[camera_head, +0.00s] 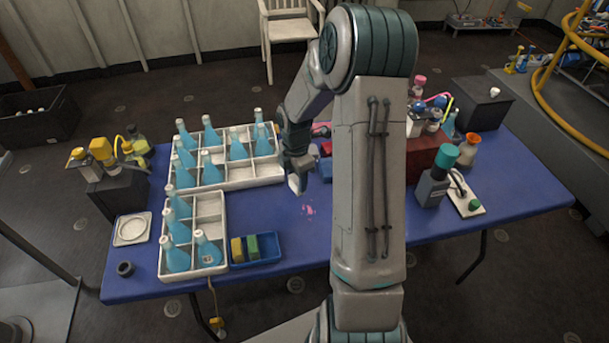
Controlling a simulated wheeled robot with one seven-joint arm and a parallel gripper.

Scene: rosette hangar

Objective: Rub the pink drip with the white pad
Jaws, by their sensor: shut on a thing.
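The pink drip (309,210) is a small irregular spot on the blue tabletop (290,245), near the middle of the table. My gripper (295,180) points down, just up and to the left of the drip in the picture. It is shut on the white pad (294,185), which shows as a small pale block at the fingertips. The pad is apart from the drip in this view. I cannot tell whether the pad touches the table. My arm hides part of the table to the right of the drip.
White crates with blue bottles stand at the left, a large one (240,182) behind and a smaller one (208,206) in front. A blue tray (268,260) holds sponges. A teal-capped bottle (433,188) stands right. Table around the drip is clear.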

